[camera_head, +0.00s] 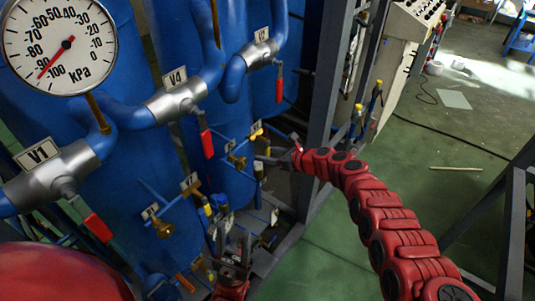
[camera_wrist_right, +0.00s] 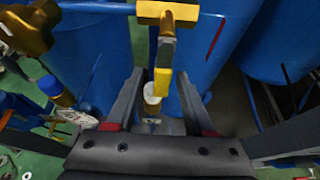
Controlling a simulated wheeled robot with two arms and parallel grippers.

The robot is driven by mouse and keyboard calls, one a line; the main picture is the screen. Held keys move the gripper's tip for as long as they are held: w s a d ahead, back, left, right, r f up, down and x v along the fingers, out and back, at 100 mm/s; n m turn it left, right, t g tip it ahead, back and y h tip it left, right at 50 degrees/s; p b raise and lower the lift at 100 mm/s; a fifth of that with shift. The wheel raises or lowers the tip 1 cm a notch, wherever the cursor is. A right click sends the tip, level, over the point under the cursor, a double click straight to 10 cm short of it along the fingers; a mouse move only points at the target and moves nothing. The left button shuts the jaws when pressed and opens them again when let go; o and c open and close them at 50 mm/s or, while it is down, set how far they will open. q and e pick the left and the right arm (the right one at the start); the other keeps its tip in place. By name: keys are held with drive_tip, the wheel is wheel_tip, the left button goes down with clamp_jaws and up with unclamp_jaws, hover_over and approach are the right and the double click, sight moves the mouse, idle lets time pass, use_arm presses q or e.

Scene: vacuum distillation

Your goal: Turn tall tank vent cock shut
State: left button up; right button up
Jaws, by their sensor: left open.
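Brass cocks with small label plates sit on thin blue pipes in front of the blue tanks (camera_head: 222,140). One brass cock (camera_head: 256,131) is beside my right gripper (camera_head: 268,161); I cannot read its label. In the right wrist view, a brass cock (camera_wrist_right: 168,13) has a grey lever with a yellow band (camera_wrist_right: 162,80) pointing toward my right gripper (camera_wrist_right: 158,103). The two fingers are open, one on either side of the lever's end, with visible gaps. My left gripper (camera_head: 232,262) is open, low down near the lower pipes.
Large valves V1 (camera_head: 50,178) and V4 (camera_head: 176,97) with red handles, and a kPa gauge (camera_head: 60,45), are at the upper left. A grey frame post (camera_head: 322,110) stands close to my right arm. Other cocks (camera_head: 162,229) crowd the lower left.

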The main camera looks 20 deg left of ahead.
drive_tip(key=shift+d+r, duration=0.15)
drive_tip(key=shift+d+r+p, duration=0.3)
drive_tip(key=shift+d, duration=0.25)
drive_tip(key=p+v, duration=0.5)
drive_tip(key=v, duration=1.1)
drive_tip(key=shift+s+f, duration=0.2)
drive_tip(key=shift+s, duration=0.05)
